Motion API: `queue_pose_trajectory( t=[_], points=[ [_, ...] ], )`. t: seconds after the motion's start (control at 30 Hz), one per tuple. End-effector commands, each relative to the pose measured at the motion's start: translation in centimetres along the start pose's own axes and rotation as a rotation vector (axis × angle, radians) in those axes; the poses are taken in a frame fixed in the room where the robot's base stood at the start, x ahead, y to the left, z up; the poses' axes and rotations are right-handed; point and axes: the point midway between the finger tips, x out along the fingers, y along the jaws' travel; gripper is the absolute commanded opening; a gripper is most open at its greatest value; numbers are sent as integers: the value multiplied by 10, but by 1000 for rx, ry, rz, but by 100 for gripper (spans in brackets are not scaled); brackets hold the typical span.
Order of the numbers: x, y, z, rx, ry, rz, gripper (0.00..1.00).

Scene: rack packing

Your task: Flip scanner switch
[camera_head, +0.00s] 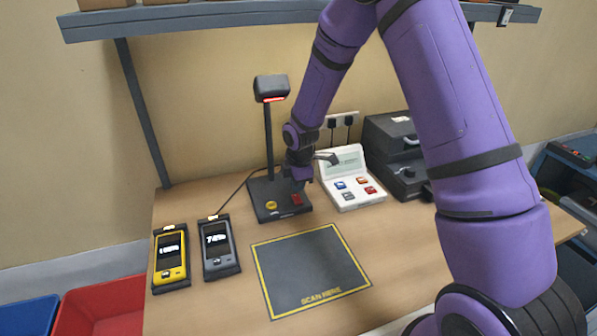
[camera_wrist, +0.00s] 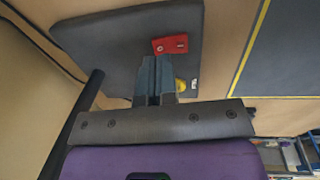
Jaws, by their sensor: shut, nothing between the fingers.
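The scanner (camera_head: 271,88) stands on a post above a dark base (camera_head: 268,213) on the desk, and a red light shows under its head. A red rocker switch (camera_head: 297,199) and a yellow button (camera_head: 271,205) sit on the base. My gripper (camera_wrist: 153,62) is shut and empty, close to the red switch. It also shows in the head view (camera_head: 299,184). I cannot tell whether the fingertips touch the switch.
A white device with coloured buttons (camera_head: 351,190) stands right of the base, beside a black printer-like box (camera_head: 396,155). Two handhelds, yellow (camera_head: 171,258) and grey (camera_head: 219,247), lie to the left. The scan mat (camera_head: 310,271) in front is clear. A shelf (camera_head: 200,17) runs above.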

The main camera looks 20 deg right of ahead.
Motion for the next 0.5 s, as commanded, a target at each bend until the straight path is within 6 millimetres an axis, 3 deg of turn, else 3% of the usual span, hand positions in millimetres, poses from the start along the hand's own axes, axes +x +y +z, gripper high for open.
queue_pose_trajectory(
  t=[0.2,0.5],
  points=[
    [23,0,0,0,0,-2,0],
    [28,0,0,0,0,0,0]
  ],
)
